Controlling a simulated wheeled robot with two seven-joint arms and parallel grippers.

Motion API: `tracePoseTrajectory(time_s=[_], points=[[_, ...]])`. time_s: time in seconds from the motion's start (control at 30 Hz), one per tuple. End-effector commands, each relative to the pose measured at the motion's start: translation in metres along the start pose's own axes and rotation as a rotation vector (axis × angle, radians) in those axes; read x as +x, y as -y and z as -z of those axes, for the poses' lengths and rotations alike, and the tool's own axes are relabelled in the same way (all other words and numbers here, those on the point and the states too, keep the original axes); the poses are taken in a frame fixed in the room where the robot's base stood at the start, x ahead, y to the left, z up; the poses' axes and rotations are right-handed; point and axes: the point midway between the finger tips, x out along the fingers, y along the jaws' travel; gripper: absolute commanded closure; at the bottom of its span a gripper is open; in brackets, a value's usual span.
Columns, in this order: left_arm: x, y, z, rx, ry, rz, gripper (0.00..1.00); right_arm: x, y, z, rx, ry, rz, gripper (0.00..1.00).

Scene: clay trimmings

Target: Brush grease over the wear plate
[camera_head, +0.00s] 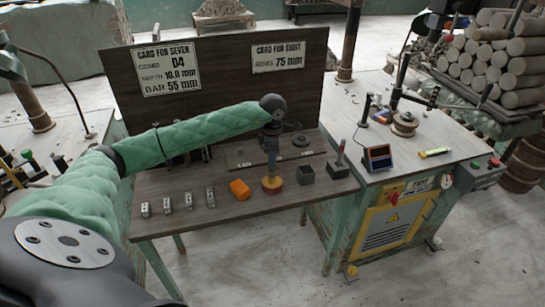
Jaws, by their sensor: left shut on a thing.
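My left gripper (270,150) points down over the wooden bench and is shut on a slim upright tool with a brownish handle, seemingly the brush (270,168). The tool's lower end meets a round red-and-yellow pot or disc (272,185) near the bench's front edge. Whether it is inside or only touching cannot be told. Behind the gripper lies a flat brown board (240,158) with small labels and a dark round piece (300,140) on it. I cannot tell for certain which piece is the wear plate. My right gripper is not in view.
Dark boxes (306,174) stand right of the pot, one holding a red-handled item (340,152). A backboard (220,75) with cards rises behind. A pale machine table (440,125) adjoins at right.

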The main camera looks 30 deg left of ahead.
Motion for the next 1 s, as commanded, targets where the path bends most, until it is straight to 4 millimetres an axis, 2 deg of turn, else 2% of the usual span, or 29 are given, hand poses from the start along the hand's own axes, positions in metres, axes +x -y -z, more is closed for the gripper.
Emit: tracePoseTrajectory(time_s=[0.63,1.0], points=[[0.001,0.001,0.000,0.001,-0.001,0.002,0.97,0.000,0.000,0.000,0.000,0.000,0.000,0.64],[-0.022,0.000,0.000,0.001,-0.001,0.000,0.97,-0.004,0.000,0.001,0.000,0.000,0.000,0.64]])
